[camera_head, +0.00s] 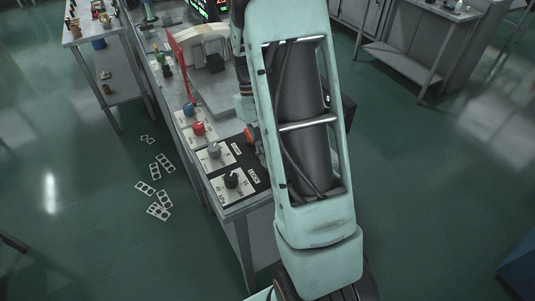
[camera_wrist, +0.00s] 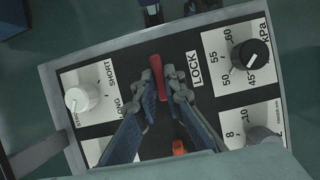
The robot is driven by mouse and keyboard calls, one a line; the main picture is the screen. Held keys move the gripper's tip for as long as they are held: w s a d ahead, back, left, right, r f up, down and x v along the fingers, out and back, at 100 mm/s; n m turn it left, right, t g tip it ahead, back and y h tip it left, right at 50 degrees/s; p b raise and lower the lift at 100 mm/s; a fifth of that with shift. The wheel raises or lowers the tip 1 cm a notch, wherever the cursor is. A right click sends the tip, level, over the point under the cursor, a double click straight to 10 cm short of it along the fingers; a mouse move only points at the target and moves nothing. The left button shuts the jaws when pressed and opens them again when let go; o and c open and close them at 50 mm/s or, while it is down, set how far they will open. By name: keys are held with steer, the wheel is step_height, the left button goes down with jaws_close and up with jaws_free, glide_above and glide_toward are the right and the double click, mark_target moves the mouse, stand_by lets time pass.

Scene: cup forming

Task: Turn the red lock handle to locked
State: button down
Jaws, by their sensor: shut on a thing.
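In the wrist view the red lock handle (camera_wrist: 156,66) is a narrow bar on a black panel strip, standing nearly upright in the picture. My gripper (camera_wrist: 163,84) is shut on it, one finger on each side. The white LOCK label (camera_wrist: 195,68) is just right of the fingers. An orange-red part (camera_wrist: 179,147) shows lower down between the fingers; I cannot tell what it belongs to.
In the wrist view a white knob (camera_wrist: 81,99) is on the left, and a black knob (camera_wrist: 250,53) and a grey knob (camera_wrist: 264,137) are on the right. In the head view a red knob (camera_head: 198,129) and a red upright panel (camera_head: 181,66) stand farther along the bench.

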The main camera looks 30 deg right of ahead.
stand_by(0.4)
steer(key=c, duration=2)
jaws_free()
steer(key=shift+r, duration=0.1)
steer(key=v, duration=1.2)
steer(key=shift+d, duration=0.1)
